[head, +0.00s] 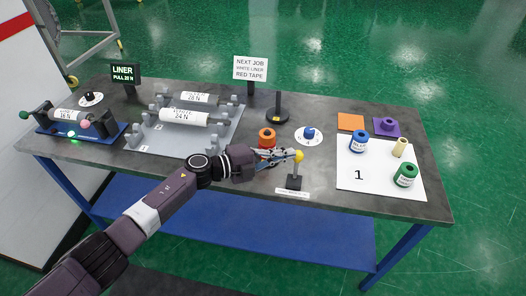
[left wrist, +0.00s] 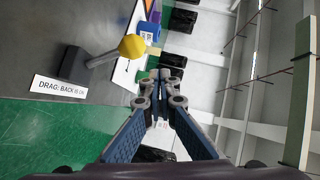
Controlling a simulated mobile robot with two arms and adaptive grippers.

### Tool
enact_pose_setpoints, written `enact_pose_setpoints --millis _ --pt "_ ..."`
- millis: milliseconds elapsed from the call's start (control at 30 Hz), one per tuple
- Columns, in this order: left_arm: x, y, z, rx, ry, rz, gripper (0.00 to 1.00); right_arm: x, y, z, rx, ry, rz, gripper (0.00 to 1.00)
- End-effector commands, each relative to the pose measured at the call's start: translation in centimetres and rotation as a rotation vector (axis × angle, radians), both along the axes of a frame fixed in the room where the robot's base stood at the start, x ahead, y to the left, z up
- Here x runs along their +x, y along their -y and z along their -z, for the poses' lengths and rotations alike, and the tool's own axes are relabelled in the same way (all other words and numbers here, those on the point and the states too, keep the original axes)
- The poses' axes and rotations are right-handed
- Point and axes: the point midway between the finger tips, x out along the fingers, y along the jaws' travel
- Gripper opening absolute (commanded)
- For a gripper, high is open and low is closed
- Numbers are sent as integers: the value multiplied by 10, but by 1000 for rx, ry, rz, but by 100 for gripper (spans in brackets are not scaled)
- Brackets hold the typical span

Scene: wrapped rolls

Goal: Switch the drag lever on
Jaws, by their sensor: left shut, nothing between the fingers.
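The drag lever has a yellow ball knob (head: 299,156) on a short grey stem above a dark base (head: 293,182) near the table's front edge. Its label, which reads "DRAG: BACK IS ON" in the left wrist view (left wrist: 60,88), lies in front of the base. The knob (left wrist: 132,47) also shows in the left wrist view, up and left of the fingertips. My left gripper (head: 291,157) is shut and empty, just left of the knob; whether it touches is unclear. The lever's exact tilt is hard to tell. My right gripper is not in view.
An orange roll (head: 267,138) sits close behind my left gripper. A blue knob on a white disc (head: 308,136) and a black post (head: 277,112) stand farther back. A white board (head: 380,180) with several rolls is at right. A grey rack (head: 180,135) holds white rolls at left.

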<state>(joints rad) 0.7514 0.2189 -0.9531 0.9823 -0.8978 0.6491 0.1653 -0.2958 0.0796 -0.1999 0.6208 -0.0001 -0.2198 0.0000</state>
Motion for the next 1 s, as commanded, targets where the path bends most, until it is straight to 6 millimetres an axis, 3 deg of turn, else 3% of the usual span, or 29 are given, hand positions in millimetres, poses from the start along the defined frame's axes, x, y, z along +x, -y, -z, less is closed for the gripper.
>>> enact_pose_setpoints --millis 267,467,633,1000 --pt "-10 -52 -18 4 2 -2 0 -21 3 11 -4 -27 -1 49" --pt "-15 -77 -31 2 3 -1 0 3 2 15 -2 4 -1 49" --pt "-18 -87 -37 1 1 0 0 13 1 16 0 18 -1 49" --pt "-18 -88 -39 0 0 0 0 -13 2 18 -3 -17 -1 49"
